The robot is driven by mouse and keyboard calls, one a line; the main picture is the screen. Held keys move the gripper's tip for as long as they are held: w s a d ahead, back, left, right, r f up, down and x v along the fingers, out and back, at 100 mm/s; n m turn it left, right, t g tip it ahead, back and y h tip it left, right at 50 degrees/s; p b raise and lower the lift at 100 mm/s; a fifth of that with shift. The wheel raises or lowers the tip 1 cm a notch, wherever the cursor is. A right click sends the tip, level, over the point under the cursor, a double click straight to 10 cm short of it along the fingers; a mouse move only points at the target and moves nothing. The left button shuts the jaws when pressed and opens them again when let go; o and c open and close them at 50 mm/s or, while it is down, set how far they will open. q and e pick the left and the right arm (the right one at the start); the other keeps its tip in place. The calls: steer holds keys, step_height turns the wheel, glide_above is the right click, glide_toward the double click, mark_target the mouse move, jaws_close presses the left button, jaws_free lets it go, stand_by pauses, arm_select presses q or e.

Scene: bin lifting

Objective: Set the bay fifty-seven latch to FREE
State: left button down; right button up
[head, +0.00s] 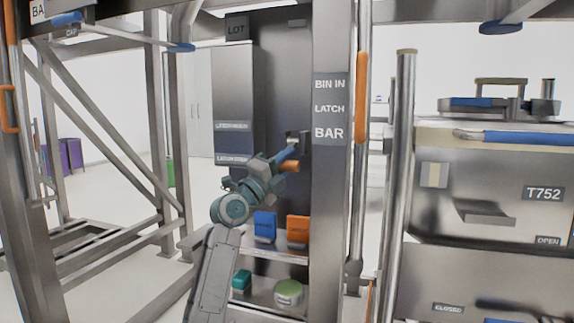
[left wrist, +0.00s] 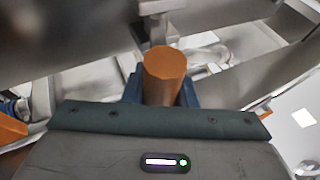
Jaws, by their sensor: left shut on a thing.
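My left gripper (head: 286,158) reaches up from below in the head view to the metal post with the "LATCH" label (head: 330,108). Its blue fingers are shut on an orange handle (head: 290,167), whose end shows just beside them. In the left wrist view the round orange end of the handle (left wrist: 166,68) stands between the blue fingers of the left gripper (left wrist: 163,88). A small dark bracket is at the post just above the fingers. I cannot read a bay number or a FREE mark. My right gripper is not in view.
Below the gripper, a shelf (head: 270,254) holds a blue bin (head: 265,227) and an orange bin (head: 298,229). An upright orange grip (head: 362,97) is right of the post. A large metal bin marked T752 (head: 480,190) stands at the right. Metal frames (head: 110,130) fill the left.

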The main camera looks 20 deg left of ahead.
arm_select(q)
steer(key=shift+f, duration=0.2)
stand_by(0.5)
steer(key=c, duration=1.1)
jaws_free()
steer(key=shift+w+a, duration=0.1)
steer(key=shift+c, duration=0.2)
steer(key=v, duration=1)
steer(key=shift+s+f, duration=0.25)
steer(key=shift+s, duration=0.1)
steer(key=shift+a, duration=0.1)
